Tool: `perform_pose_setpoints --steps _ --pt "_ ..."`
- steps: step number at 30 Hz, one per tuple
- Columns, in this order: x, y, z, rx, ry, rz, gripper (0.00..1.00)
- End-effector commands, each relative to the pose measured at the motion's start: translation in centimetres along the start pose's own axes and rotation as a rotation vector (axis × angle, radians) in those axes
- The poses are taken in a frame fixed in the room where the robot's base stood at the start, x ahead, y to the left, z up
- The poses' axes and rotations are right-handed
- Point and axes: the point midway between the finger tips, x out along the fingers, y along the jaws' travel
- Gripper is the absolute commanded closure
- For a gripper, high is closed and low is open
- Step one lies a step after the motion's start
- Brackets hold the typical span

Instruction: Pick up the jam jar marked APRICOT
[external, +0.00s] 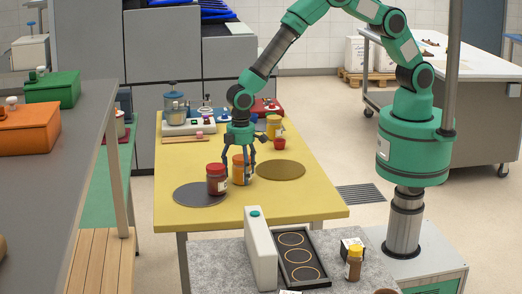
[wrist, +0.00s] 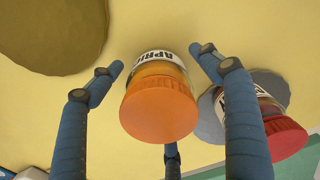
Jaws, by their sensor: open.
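The apricot jar (wrist: 160,105) has an orange lid and a white label reading "APRIC", the rest out of sight. In the external view the orange-lidded jar (external: 240,172) stands upright on the yellow table (external: 300,205), beside a red-lidded jar (external: 216,182). My gripper (external: 240,150) points down over the orange-lidded jar. In the wrist view my gripper (wrist: 160,60) is open, with blue fingers on both sides of the apricot jar and a third finger below it. Gaps show between the side fingers and the jar. The red-lidded jar also shows in the wrist view (wrist: 285,138), close to the right finger.
A grey round mat (external: 190,198) lies by the red-lidded jar and a brown round mat (external: 281,170) lies to the right. The table's front right is clear.

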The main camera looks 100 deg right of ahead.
Motion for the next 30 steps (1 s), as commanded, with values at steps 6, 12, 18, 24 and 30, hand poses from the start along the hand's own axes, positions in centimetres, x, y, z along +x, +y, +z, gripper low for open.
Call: perform_pose_setpoints --steps 6,12,18,24,30 --pt "0.03 -0.01 -0.03 0.000 0.001 0.000 0.22" --pt "0.03 -0.01 -0.03 0.000 0.001 0.000 0.22" --pt "0.03 -0.01 -0.02 0.000 0.000 0.000 0.34" --pt "0.03 -0.01 -0.02 0.000 0.001 0.000 0.74" --pt "-0.06 -0.02 -0.10 0.000 0.002 0.000 0.89"
